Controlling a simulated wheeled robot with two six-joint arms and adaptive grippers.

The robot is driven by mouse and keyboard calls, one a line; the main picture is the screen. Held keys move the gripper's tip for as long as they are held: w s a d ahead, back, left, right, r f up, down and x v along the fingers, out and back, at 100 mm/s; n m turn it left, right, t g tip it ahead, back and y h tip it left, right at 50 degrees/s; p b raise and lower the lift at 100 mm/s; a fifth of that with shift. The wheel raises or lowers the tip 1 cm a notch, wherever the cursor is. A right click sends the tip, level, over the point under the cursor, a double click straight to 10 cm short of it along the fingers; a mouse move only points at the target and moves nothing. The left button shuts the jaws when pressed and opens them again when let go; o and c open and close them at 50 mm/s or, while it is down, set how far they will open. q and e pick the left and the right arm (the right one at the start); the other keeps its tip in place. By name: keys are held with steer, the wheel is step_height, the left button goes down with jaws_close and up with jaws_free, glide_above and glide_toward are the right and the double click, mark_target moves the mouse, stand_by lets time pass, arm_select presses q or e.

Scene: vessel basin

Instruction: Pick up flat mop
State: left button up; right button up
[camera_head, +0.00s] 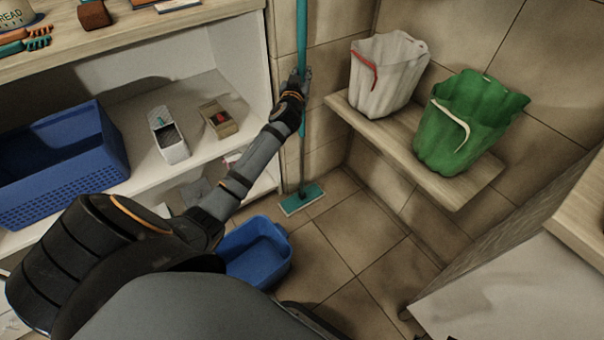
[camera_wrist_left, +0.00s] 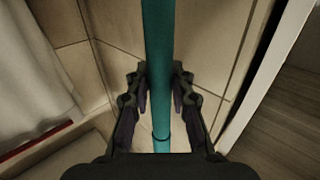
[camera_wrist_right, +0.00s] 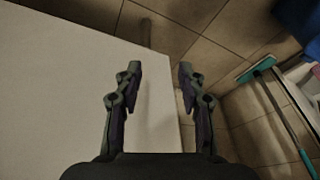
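The flat mop stands upright in the corner, its teal pole (camera_head: 302,40) running up out of the head view and its flat teal head (camera_head: 301,199) on the tiled floor. My left gripper (camera_head: 298,80) is at the pole, well above the mop head. My right gripper (camera_wrist_right: 159,85) is open and empty above a pale surface. The mop head (camera_wrist_right: 257,69) also shows at the right of the right wrist view.
A blue tub (camera_head: 257,252) sits on the floor near the mop. Left shelves hold a blue basket (camera_head: 62,155) and small boxes. A wooden wall shelf (camera_head: 455,190) on the right carries a white bag (camera_head: 388,75) and a green bag (camera_head: 468,120). The middle floor is clear.

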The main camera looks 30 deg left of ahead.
arm_select(q)
jaws_close()
steer(key=shift+r, duration=0.1)
steer(key=shift+r, duration=0.1)
